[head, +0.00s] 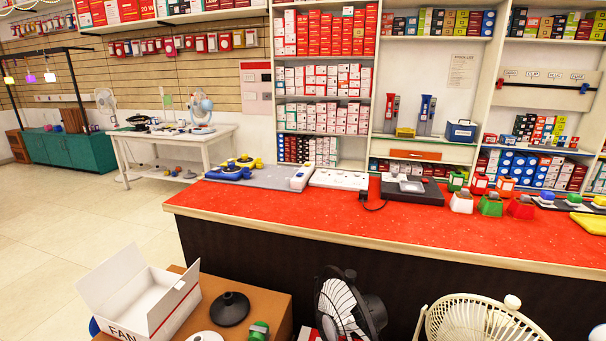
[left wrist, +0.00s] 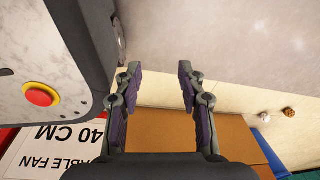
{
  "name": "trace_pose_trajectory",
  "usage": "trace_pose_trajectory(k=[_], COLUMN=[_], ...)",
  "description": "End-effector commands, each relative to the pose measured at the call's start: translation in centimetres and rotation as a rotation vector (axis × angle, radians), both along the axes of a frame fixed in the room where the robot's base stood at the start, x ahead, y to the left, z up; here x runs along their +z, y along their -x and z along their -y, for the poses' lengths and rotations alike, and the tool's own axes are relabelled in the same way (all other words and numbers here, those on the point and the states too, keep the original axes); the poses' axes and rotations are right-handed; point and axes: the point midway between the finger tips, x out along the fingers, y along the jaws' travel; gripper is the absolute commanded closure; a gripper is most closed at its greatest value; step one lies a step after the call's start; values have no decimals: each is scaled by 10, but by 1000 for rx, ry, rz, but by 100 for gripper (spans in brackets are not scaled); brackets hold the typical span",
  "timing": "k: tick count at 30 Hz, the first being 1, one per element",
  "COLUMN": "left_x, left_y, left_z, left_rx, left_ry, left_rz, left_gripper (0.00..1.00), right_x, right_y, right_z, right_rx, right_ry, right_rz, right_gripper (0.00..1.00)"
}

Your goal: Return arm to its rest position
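My left gripper (left wrist: 160,72) shows in the left wrist view. Its two dark fingers with purple pads stand apart, and nothing is between them. Part of my own body with a red button lies to the left of the fingers. Neither of my arms shows in the head view, and my right gripper is in no view.
The red counter (head: 330,215) holds several switches and devices. Below it are an open white fan box (head: 140,300) on a brown box (head: 270,308), a black fan (head: 345,308) and a cream fan (head: 480,320). The floor (head: 70,235) at left is clear.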

Motion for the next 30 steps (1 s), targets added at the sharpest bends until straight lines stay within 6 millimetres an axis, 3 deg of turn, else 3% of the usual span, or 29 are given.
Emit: trace_pose_trajectory(k=[1, 6, 10, 13, 30], left_x=[36, 84, 111, 117, 114], left_y=[0, 4, 12, 15, 11], left_z=[0, -1, -1, -2, -2], left_rx=[0, -1, 0, -1, 0], left_ry=[0, -1, -1, -1, -2], left_rz=[2, 6, -8, -12, -6], left_gripper=[60, 60, 60, 60, 60], right_x=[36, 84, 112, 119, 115], right_y=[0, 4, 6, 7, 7], right_z=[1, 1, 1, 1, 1], right_rx=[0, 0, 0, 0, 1], right_ry=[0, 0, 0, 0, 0], right_rz=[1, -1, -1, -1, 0], right_gripper=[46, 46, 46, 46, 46])
